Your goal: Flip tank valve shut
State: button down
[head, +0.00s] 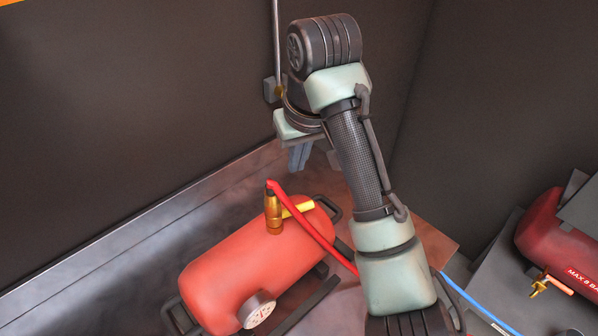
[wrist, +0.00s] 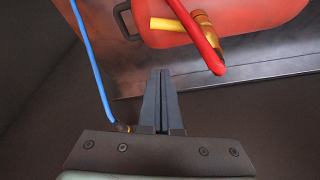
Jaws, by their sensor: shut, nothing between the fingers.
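A red tank (head: 225,275) lies on its side on a metal surface. My gripper (head: 298,158) is above and behind the tank, near the dark wall, apart from the valve.
A second red tank (head: 540,228) marked "MAX 8 BAR" stands at the right, with its own brass fitting (head: 540,284). A blue hose (head: 478,305) runs along the lower right. Dark walls close off the back.

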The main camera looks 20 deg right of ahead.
aim_at(292, 211)
jog(key=p+x, duration=0.1)
jog(key=x, duration=0.8)
jog(key=shift+s, duration=0.1)
jog(key=s, duration=0.1)
jog(key=s+r+p, duration=0.1)
jog(key=s, duration=0.1)
jog(key=shift+r, duration=0.1)
jog(key=shift+s, duration=0.45)
jog(key=shift+w+m+p, duration=0.1)
jog(key=shift+m+p, duration=0.2)
jog(key=shift+p, duration=0.05)
